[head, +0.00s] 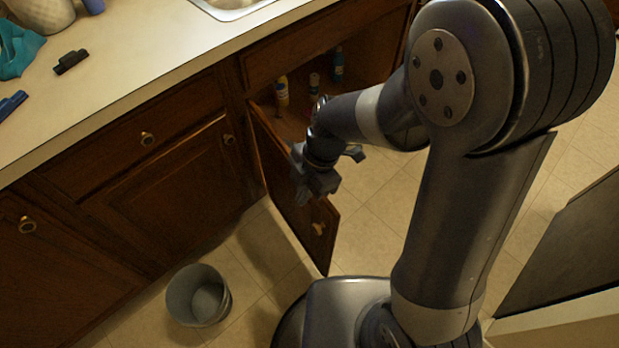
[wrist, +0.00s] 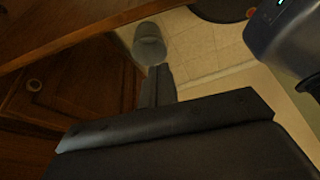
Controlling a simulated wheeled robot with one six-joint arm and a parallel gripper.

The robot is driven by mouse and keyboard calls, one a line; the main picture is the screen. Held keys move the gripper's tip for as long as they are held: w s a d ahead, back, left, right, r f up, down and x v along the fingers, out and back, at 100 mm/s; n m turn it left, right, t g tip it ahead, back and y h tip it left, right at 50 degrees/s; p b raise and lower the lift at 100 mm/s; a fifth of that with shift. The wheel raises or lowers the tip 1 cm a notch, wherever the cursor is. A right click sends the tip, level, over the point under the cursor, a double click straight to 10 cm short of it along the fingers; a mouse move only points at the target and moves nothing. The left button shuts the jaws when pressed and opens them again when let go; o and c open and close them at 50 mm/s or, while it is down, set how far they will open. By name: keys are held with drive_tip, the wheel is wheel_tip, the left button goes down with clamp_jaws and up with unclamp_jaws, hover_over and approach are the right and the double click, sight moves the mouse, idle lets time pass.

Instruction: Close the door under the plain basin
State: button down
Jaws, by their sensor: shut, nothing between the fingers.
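The cabinet door (head: 285,185) under the basin (head: 232,12) is brown wood with a light knob (head: 318,229). It stands swung out from the cabinet, hinged at its left, with its free edge towards the floor's middle. My gripper (head: 302,197) is shut and empty, pointing down by the door's top edge and covering part of it. I cannot tell whether it touches the door. In the wrist view, my closed fingers (wrist: 158,85) show above the dark gripper body. Most of the basin is cut off by the frame's top.
Several bottles, one yellow (head: 282,92), stand inside the open cabinet. A grey bucket (head: 198,297) stands on the floor left of the door; it also shows in the wrist view (wrist: 149,42). A closed cabinet door (head: 170,185) is to the left. Tiled floor is clear around the bucket.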

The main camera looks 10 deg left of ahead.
drive_tip(key=shift+w+d+f, duration=0.5)
drive_tip(key=shift+d+f, duration=0.1)
drive_tip(key=shift+f, duration=0.2)
drive_tip(key=shift+w+d+f, duration=0.45)
drive_tip(key=shift+d+f, duration=0.1)
drive_tip(key=shift+f, duration=0.25)
